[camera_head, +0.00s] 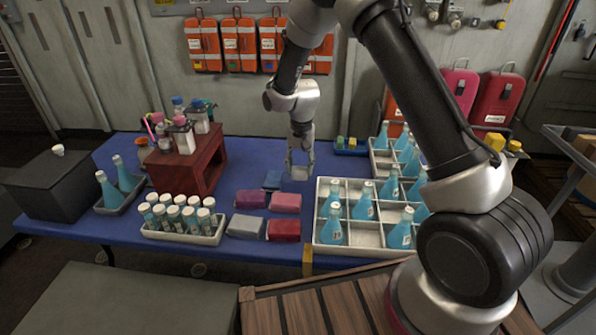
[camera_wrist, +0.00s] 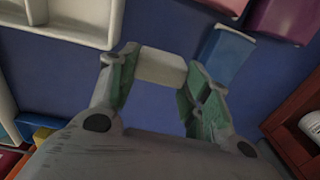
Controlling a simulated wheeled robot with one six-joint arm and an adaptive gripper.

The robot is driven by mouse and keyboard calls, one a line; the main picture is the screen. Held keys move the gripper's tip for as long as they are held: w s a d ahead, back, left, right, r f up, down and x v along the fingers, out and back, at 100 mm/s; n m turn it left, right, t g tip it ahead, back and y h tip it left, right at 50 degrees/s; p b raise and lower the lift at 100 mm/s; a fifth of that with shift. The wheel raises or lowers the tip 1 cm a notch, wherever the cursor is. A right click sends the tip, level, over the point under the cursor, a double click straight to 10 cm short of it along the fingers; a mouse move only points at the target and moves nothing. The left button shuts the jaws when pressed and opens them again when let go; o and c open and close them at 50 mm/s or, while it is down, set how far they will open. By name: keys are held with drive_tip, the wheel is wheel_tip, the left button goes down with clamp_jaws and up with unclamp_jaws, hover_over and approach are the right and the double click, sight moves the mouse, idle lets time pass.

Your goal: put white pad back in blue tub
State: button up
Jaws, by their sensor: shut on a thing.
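The white pad (camera_wrist: 162,66) is a small pale block held between my gripper's two fingertips in the wrist view. In the head view my gripper (camera_head: 300,168) is over the far middle of the blue-topped table, with the white pad (camera_head: 299,174) low between the fingers. I cannot tell whether the pad touches the table. A small blue tub (camera_head: 350,152) stands at the table's back edge, to the right of my gripper, with green and yellow pieces in it. Part of the tub (camera_wrist: 26,122) shows at the lower left of the wrist view.
A blue block (camera_head: 272,180) lies just left of my gripper, with pink, purple, grey and red blocks nearer. A white divided tray (camera_head: 316,240) of teal bottles stands at right. A dark red stand (camera_head: 200,172) is at left. Bare table lies between gripper and tub.

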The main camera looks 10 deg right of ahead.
drive_tip(key=shift+f, duration=1.15)
drive_tip(key=o, duration=0.9)
drive_tip(key=shift+f, duration=0.15)
